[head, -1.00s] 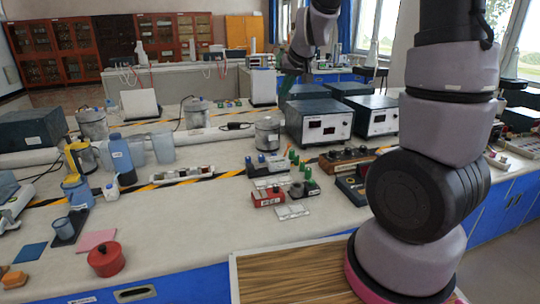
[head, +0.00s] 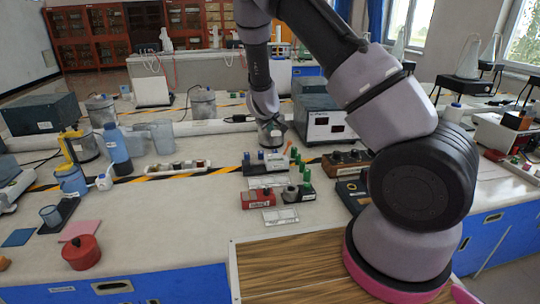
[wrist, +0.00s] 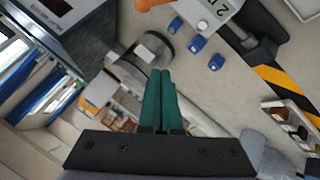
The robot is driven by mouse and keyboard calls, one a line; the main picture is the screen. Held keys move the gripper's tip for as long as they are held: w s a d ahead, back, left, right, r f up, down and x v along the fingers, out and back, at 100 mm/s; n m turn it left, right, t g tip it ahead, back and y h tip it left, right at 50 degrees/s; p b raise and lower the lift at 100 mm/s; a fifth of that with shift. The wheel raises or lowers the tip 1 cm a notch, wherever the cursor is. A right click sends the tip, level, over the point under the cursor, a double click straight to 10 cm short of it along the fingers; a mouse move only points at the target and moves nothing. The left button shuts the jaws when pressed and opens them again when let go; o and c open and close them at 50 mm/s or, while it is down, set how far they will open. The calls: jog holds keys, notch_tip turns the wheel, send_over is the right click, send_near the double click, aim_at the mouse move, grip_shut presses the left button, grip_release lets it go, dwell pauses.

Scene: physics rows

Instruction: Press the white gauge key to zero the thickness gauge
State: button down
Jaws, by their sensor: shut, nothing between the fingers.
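My gripper (wrist: 162,74) shows in the wrist view as two long green fingers, closed together and empty. Just beyond the fingertips is a round grey metal body with a dark rim and a pale square (wrist: 150,47) on it. I cannot tell for sure whether this square is the white gauge key. A light panel with dark digits (wrist: 212,9) is at the top of the wrist view, apart from the fingers.
Blue knobs (wrist: 195,44) lie near the digit panel. In the head view a meter box (head: 318,122) stands close right of my arm. Small terminal blocks and a red block (head: 257,199) stand in front. The bench between them and the red pot (head: 82,252) is mostly clear.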

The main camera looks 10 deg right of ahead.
aim_at(270, 157)
jog(key=shift+f, duration=0.1)
jog(key=shift+f, duration=4.3)
jog(key=shift+f, duration=0.1)
jog(key=shift+f, duration=0.3)
jog(key=shift+f, duration=0.3)
jog(key=shift+r, duration=0.75)
